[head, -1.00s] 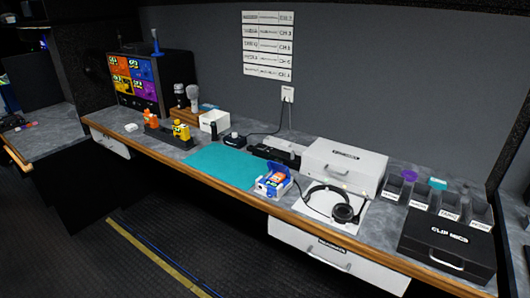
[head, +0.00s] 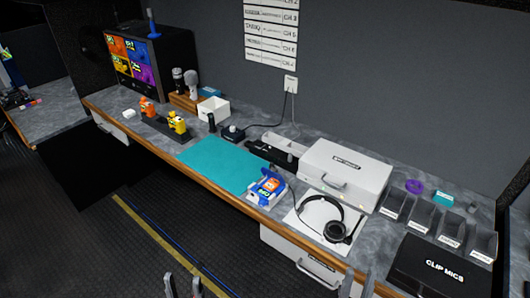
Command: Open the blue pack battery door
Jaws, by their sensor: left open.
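The blue pack (head: 266,190) is a small blue item with orange and white markings. It sits at the front of the counter in the head view, at the right end of the teal mat, on or in a small white holder. The state of its battery door is too small to tell. My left gripper (head: 182,286) is at the bottom edge, open and empty, in front of the counter and left of the pack. My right gripper (head: 357,284) is at the bottom edge further right, fingers apart and empty, in front of the drawer.
Headphones (head: 326,226) lie on a white sheet right of the pack. Behind them is a white case (head: 345,172). A black clip mics case (head: 440,268) and clear bins (head: 422,218) are at right. The teal mat (head: 222,164) is bare. Orange and yellow packs (head: 177,123) stand at left.

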